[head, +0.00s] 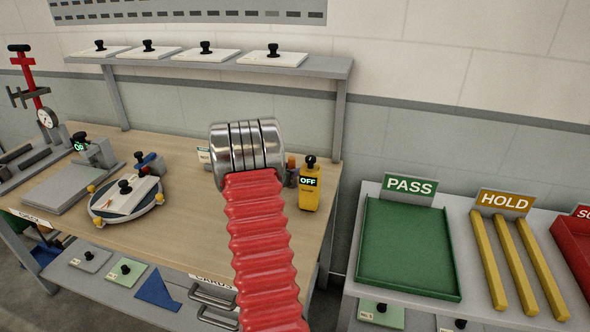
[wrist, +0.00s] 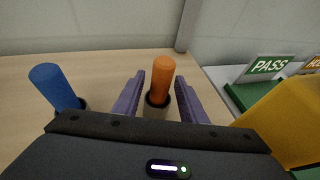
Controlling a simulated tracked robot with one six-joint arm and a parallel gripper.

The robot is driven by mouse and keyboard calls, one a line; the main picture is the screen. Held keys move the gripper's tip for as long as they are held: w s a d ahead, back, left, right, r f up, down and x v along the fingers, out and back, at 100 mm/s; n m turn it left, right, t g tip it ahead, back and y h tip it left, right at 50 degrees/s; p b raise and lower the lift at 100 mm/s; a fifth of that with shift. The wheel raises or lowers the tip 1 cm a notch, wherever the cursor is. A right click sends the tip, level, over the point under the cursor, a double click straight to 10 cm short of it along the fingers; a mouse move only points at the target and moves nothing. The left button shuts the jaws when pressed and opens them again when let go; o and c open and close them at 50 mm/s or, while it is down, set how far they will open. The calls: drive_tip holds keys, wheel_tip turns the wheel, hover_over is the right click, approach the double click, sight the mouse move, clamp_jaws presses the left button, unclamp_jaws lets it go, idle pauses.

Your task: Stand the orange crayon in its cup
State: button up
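The orange crayon (wrist: 161,76) stands upright in a dark-rimmed cup (wrist: 157,106) in the wrist view. Its lower end is inside the rim. My gripper (wrist: 159,82) has its purple fingers on either side of the crayon. A gap shows at the left finger; the right finger is closer, and I see no clear grip. In the head view, the orange crayon (head: 291,161) and its cup (head: 291,178) show just right of my arm, which hides my gripper's fingers.
A blue crayon (wrist: 54,84) leans in another dark cup at the left of the wrist view. A yellow device marked OFF (head: 309,192) stands close on the right. The wooden bench (head: 185,180) has bare room left of my arm. A green PASS tray (head: 408,245) lies further right.

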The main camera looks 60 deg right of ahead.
drive_tip(key=v, duration=0.9)
drive_tip(key=shift+a, duration=0.25)
drive_tip(key=shift+r, duration=0.1)
drive_tip(key=w+a+r+m+t+y, duration=0.1)
drive_tip(key=a+r+m, duration=0.2)
drive_tip(key=a, duration=0.6)
drive_tip(key=a+r+m+t+y, duration=0.1)
drive_tip(key=a+r+m+y, duration=0.2)
drive_tip(key=a, duration=0.6)
drive_tip(key=w+a+r+m+t, duration=0.1)
drive_tip(key=a+r+m, duration=0.25)
drive_tip(key=a, duration=0.55)
drive_tip(key=s+a+r+m+t+y, duration=0.1)
drive_tip(key=s+a+m+t+y, duration=0.1)
drive_tip(key=a, duration=1.5)
drive_tip(key=s+a+r+m+t+y, duration=0.1)
drive_tip(key=s+a+m+y, duration=0.3)
drive_tip(key=a, duration=1.3)
drive_tip(key=s+t+y, duration=0.1)
drive_tip(key=s+y, duration=0.1)
drive_tip(key=y, duration=0.1)
drive_tip(key=shift+s+m+t, duration=0.2)
drive_tip(key=shift+m+t, duration=0.15)
drive_tip(key=shift+t, duration=0.05)
